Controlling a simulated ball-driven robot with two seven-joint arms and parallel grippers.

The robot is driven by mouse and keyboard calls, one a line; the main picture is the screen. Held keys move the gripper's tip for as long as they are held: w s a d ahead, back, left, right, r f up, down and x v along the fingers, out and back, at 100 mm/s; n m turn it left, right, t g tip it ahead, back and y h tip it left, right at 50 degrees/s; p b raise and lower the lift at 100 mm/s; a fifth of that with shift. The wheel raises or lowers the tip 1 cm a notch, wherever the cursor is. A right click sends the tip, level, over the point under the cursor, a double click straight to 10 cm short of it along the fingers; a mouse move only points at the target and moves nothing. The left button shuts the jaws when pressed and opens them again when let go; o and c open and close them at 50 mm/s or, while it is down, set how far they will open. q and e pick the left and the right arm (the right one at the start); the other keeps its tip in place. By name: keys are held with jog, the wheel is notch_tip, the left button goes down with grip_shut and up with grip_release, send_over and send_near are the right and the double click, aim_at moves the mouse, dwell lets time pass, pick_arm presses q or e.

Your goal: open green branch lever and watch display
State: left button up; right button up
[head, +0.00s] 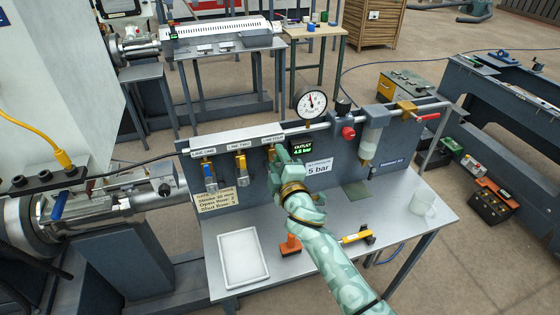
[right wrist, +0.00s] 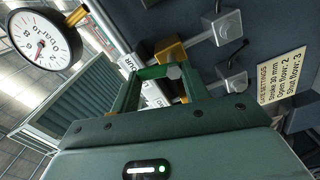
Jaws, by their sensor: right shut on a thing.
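My right gripper (head: 275,162) is at the third valve, under the right-hand line label on the panel. It also shows in the right wrist view (right wrist: 160,76), with its jaws shut at the valve. The outlet display (head: 302,146) is lit green and reads 4.5 bar. The round pressure gauge (head: 311,104) stands above the panel; it also shows in the right wrist view (right wrist: 45,40). My left gripper is not in view.
A blue lever (head: 209,170) and a yellow lever (head: 241,162) hang left of my gripper. A settings card (head: 217,199) is below them. A white tray (head: 243,257), an orange-handled tool (head: 291,244), a yellow tool (head: 356,237) and a clear cup (head: 422,203) stand on the bench.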

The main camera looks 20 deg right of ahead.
jog(key=shift+a+f+n, duration=0.1)
jog(key=shift+a+n, duration=0.05)
jog(key=shift+n, duration=0.6)
jog(key=shift+a+f+n, duration=0.1)
jog(key=shift+n, duration=0.65)
jog(key=o, duration=1)
jog(key=shift+r, duration=0.1)
jog(key=s, duration=1.6)
jog(key=shift+s+d, duration=0.2)
jog(key=shift+d, duration=0.05)
